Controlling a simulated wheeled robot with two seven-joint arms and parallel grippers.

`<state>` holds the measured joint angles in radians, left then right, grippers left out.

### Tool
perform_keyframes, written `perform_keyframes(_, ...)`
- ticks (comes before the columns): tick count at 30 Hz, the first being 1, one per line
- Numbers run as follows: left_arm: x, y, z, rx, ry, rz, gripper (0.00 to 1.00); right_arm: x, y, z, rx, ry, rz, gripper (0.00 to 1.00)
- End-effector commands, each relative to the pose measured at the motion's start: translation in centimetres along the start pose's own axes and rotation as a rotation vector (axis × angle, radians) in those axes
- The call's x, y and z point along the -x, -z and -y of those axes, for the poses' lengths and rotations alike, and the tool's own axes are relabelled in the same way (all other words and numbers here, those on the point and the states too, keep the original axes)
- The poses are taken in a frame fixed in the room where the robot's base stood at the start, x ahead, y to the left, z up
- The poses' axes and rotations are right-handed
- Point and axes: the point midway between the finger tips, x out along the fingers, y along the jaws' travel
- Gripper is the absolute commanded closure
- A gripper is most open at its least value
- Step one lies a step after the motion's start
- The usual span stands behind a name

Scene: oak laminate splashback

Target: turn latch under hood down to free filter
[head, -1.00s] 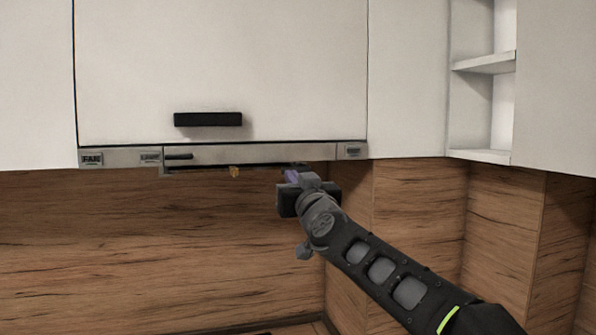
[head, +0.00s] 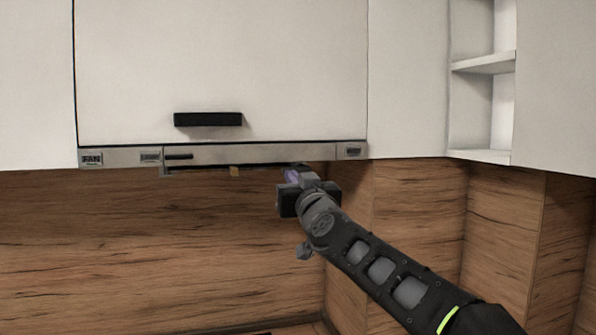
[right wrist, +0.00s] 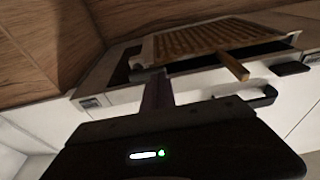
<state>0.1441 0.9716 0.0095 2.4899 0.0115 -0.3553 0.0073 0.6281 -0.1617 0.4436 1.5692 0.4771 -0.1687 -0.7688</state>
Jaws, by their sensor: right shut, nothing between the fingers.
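The range hood (head: 265,154) is a thin grey strip under the white cabinet. In the right wrist view its underside holds a brown mesh filter (right wrist: 215,40) in a pale frame, with dark gaps beside it. A tan tab (right wrist: 233,66) sticks out from the filter's edge; it also shows small below the hood in the head view (head: 234,171). My right gripper (head: 291,174) is shut and empty, just under the hood's right part. In the right wrist view its purple-grey fingers (right wrist: 157,92) reach a small grey piece (right wrist: 149,74) at the filter's corner, perhaps the latch; contact is unclear.
A black handle (head: 208,119) is on the cabinet door above. The wood splashback (head: 150,250) lies behind, and a side wall and open shelves (head: 483,65) stand to the right. Room below the hood is free.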

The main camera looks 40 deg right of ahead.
Motion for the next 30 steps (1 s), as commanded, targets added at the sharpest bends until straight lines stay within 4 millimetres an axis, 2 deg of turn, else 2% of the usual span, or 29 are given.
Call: perform_keyframes(30,0.9,0.0,-0.3,0.0,0.0,0.0,0.64,-1.7,-0.2,0.0,-0.001,0.0,0.0,1.0)
